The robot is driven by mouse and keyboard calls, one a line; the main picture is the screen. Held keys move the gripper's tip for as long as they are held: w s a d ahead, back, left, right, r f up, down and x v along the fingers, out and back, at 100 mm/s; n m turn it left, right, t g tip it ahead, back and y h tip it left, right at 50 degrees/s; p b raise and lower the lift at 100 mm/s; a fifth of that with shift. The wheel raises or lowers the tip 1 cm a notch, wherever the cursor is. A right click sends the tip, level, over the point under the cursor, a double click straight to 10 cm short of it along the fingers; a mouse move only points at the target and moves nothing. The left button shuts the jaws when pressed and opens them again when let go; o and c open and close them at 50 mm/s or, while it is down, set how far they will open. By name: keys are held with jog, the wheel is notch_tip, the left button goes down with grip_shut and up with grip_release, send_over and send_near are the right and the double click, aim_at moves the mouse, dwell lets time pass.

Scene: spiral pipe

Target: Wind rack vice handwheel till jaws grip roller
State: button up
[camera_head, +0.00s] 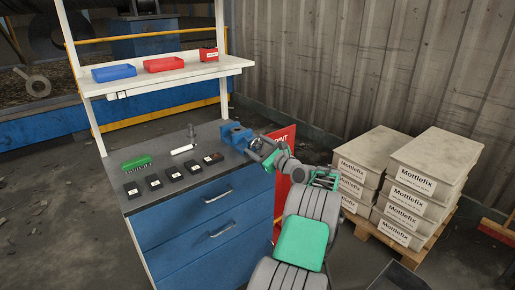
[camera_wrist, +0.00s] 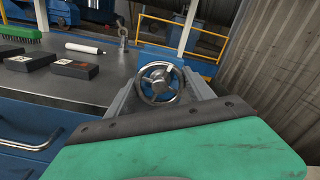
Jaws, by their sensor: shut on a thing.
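The blue vice (camera_head: 236,134) sits at the right end of the dark workbench top. The handwheel (camera_wrist: 159,83), a bare metal ring with spokes and a hub, faces me in the wrist view. My gripper (camera_wrist: 161,92) has its two grey fingers on either side of the wheel and is shut on it. In the head view my gripper (camera_head: 262,149) meets the vice from the right, and the wheel cannot be made out there. The vice jaws and anything between them are hidden. A white cylinder with a dark end (camera_head: 183,149) lies on the bench; whether it is the roller I cannot tell.
A green brush (camera_head: 137,163) and several black boxes (camera_head: 152,181) lie on the workbench (camera_head: 160,200). A small upright metal piece (camera_wrist: 123,38) stands behind the cylinder. A shelf (camera_head: 165,76) holds bins. Stacked Mottlefix boxes (camera_head: 410,205) stand on a pallet at right.

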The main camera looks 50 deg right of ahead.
jog(key=c, duration=0.4)
jog(key=r+m+p, duration=0.1)
jog(key=p, duration=0.2)
jog(key=m+p, duration=0.1)
jog(key=p, duration=0.1)
jog(key=shift+r+p, duration=0.2)
jog(key=shift+p, duration=0.2)
jog(key=m+p, duration=0.6)
jog(key=m, duration=0.1)
jog(key=m+p, duration=0.1)
jog(key=shift+f+m, duration=0.3)
jog(key=shift+r+m+p, duration=0.1)
jog(key=shift+m+p, duration=0.2)
jog(key=shift+p, duration=0.75)
jog(key=shift+f, duration=0.5)
jog(key=o, duration=1.6)
jog(key=shift+o, duration=0.2)
jog(key=shift+f, duration=0.1)
